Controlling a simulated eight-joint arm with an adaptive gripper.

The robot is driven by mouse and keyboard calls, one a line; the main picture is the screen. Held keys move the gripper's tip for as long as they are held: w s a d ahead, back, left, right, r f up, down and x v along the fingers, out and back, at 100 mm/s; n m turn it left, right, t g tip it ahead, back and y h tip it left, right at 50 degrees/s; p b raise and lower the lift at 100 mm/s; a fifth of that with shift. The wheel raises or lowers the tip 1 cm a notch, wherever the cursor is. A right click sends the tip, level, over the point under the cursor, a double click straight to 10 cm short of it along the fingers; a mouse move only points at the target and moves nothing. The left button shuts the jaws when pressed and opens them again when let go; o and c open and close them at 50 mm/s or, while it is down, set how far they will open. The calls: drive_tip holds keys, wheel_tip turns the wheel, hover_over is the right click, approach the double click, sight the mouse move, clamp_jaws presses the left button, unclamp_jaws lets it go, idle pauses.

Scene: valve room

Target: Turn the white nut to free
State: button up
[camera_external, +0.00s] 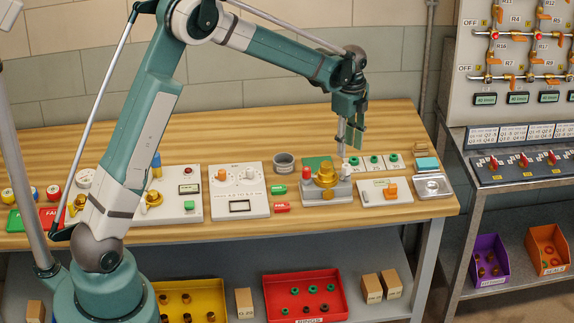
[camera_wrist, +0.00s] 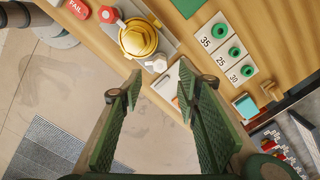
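The white nut (camera_wrist: 156,63) sits on the grey fixture (camera_wrist: 176,42), beside a gold round fitting (camera_wrist: 138,38). A red nut (camera_wrist: 108,14) is on the opposite side of the fitting. In the external view the white nut (camera_external: 346,169) is at the right end of the fixture, below my gripper. My gripper (camera_external: 349,147) is above the bench and points down. In the wrist view its green fingers (camera_wrist: 158,84) are spread apart with nothing between them. The white nut lies just beyond the fingertips and is apart from them.
A panel with an orange part (camera_external: 386,191) and a grey scale (camera_external: 433,185) lie further right. A dark cup (camera_external: 284,163) and white control panels are to the left. The back of the wooden bench (camera_external: 230,142) is clear.

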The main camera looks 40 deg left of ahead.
sight(346, 165)
drive_tip(key=shift+f, duration=0.1)
drive_tip(key=shift+f, duration=3.8)
drive_tip(key=c, duration=0.9)
